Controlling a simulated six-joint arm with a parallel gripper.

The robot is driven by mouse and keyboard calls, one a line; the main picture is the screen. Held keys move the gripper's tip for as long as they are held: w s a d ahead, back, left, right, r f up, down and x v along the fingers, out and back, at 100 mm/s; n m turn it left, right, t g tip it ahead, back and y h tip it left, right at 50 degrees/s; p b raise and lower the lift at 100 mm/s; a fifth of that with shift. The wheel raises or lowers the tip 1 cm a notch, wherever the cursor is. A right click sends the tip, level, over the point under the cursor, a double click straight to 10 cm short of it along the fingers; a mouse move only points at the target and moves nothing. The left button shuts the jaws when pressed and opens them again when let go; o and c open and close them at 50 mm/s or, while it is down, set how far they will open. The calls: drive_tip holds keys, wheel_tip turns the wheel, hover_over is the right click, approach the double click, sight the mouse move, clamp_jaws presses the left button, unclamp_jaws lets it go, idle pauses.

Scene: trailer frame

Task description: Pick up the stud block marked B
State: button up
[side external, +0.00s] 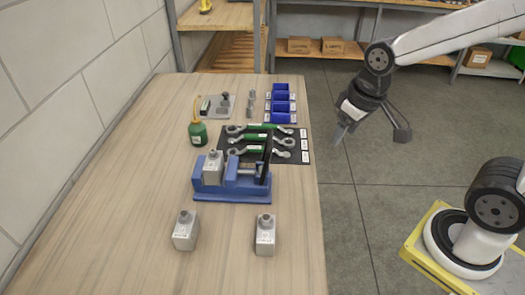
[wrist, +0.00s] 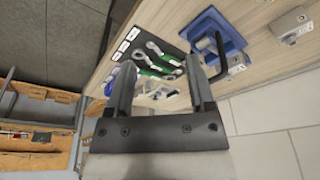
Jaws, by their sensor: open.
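Three grey stud blocks show in the side view. One block (side external: 213,168) sits upright at the blue vise (side external: 232,192). A second block (side external: 185,232) stands at the near left of the bench, and a third block (side external: 265,236) stands at the near right. Their markings are too small to read, so I cannot tell which is B. My gripper (side external: 341,133) is open and empty, off the bench's right edge and well away from all the blocks. The wrist view shows its two fingers apart (wrist: 160,66), with the vise (wrist: 213,32) and one block (wrist: 291,26) beyond.
A black mat (side external: 297,152) with several green-handled wrenches lies behind the vise. A green oil can (side external: 198,132) stands left of it. Blue bins (side external: 281,105) and small grey parts lie further back. A block wall borders the bench (side external: 110,180) on the left. The near bench is mostly clear.

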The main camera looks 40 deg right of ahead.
drive_tip(key=w+a+t+y, duration=0.1)
drive_tip(key=w+a, duration=0.2)
drive_tip(key=w+a+r+t, duration=0.1)
drive_tip(key=w+a+t, duration=0.1)
drive_tip(key=w+a, duration=0.1)
drive_tip(key=w+a+r+n+t+y, duration=0.1)
drive_tip(key=w+a+t, duration=0.1)
drive_tip(key=w+a, duration=0.2)
drive_tip(key=shift+w+r+y, duration=0.15)
drive_tip(key=shift+w+y, duration=0.15)
drive_tip(key=shift+w, duration=0.2)
drive_tip(key=w+a+t+h, duration=0.1)
drive_tip(key=w+a+t, duration=0.4)
drive_tip(key=w+a, duration=0.15)
drive_tip(key=m+t+h, duration=0.1)
drive_tip(key=h, duration=0.1)
hover_over(214, 168)
drive_tip(key=s+d, duration=0.2)
drive_tip(key=s, duration=0.1)
drive_tip(key=shift+w+f, duration=0.1)
drive_tip(key=shift+f, duration=2.55)
drive_tip(key=shift+f, duration=0.1)
drive_tip(key=shift+f, duration=3)
drive_tip(key=shift+f, duration=0.15)
